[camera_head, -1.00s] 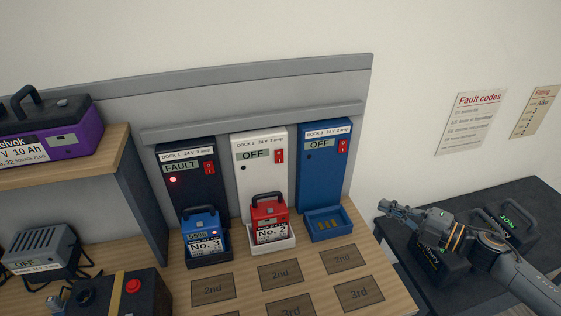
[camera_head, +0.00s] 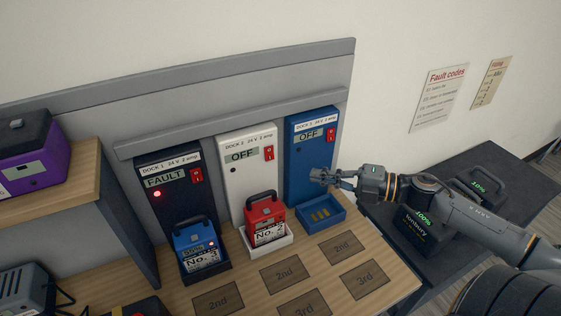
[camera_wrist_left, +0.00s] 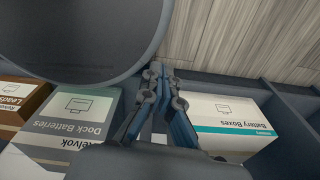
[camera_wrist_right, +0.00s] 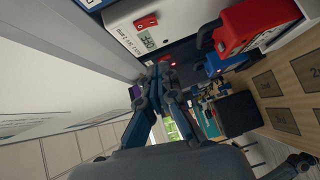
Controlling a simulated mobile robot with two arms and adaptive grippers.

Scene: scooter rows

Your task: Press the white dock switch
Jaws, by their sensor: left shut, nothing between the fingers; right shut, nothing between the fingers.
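The white dock (camera_head: 248,182), Dock 2, stands between the black dock (camera_head: 172,200) and the blue dock (camera_head: 308,165). Its display reads OFF, and its red switch (camera_head: 269,153) is at its upper right. A red battery No. 2 (camera_head: 265,218) sits in its tray. My right gripper (camera_head: 318,174) is shut and empty in front of the blue dock, to the right of the white dock and apart from its switch. The right wrist view also shows the white dock's switch (camera_wrist_right: 146,22) beyond the fingers. My left gripper (camera_wrist_left: 160,75) is shut and empty near boxes, out of the head view.
The black dock shows FAULT with a red light and holds a blue battery No. 3 (camera_head: 197,246). The blue dock's tray (camera_head: 322,214) is empty. A dark table (camera_head: 470,170) with batteries is at right. Marked squares (camera_head: 281,274) on the wooden bench are bare.

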